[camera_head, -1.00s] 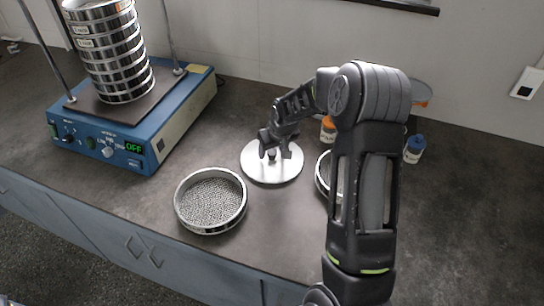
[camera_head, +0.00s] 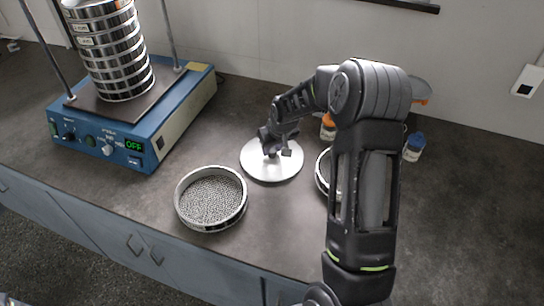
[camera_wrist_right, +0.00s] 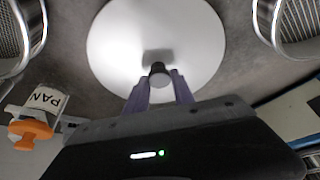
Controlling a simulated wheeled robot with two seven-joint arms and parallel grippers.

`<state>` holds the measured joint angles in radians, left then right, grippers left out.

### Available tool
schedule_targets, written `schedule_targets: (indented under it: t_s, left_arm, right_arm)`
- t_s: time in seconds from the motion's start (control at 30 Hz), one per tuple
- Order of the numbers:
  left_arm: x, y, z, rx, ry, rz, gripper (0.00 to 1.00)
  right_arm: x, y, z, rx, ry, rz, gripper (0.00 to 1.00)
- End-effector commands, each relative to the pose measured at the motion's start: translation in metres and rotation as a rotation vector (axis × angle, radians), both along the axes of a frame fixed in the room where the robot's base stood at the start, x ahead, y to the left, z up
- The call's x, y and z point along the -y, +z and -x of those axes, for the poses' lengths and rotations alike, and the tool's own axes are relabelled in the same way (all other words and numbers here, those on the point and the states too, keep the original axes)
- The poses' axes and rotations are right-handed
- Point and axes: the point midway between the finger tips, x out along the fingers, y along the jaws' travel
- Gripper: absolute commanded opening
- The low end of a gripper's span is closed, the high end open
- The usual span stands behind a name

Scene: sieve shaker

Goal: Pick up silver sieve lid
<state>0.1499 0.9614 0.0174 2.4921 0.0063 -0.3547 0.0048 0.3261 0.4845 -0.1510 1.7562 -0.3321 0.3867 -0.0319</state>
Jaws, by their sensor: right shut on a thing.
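The silver sieve lid (camera_head: 262,171) is a round, pale disc on the dark bench, between the front sieve and the right arm. It also fills the upper middle of the right wrist view (camera_wrist_right: 120,45), with its small dark knob (camera_wrist_right: 159,76) between the fingers. My right gripper (camera_head: 276,151) is above the lid's middle, shut on the knob; it also shows in the right wrist view (camera_wrist_right: 158,88). The lid looks flat, and I cannot tell whether it is clear of the bench.
A sieve with mesh (camera_head: 211,199) stands left of the lid. Another sieve (camera_head: 322,174) is partly hidden behind my right arm. A blue shaker (camera_head: 137,140) with a sieve stack (camera_head: 116,55) is at the left. An orange-capped jar (camera_head: 328,127) and blue-capped jar (camera_head: 414,148) stand behind.

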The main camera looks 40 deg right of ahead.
Motion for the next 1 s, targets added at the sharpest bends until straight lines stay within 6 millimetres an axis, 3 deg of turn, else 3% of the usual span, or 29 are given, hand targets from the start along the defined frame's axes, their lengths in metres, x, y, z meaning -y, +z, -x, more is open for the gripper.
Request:
schedule_targets:
  t_s: [0.27,0.77,1.0]
  left_arm:
    - [0.000,0.000,0.000,0.000,0.000,0.000,0.31]
    - [0.000,-0.001,0.000,0.000,0.000,0.000,0.31]
    - [0.000,-0.008,-0.001,0.003,-0.001,0.002,0.31]
  right_arm:
    - [0.000,0.000,0.000,0.000,0.000,0.000,0.00]
    - [0.000,0.003,-0.001,0.002,0.000,0.000,0.00]
    - [0.000,0.032,-0.002,0.007,0.001,0.002,0.00]
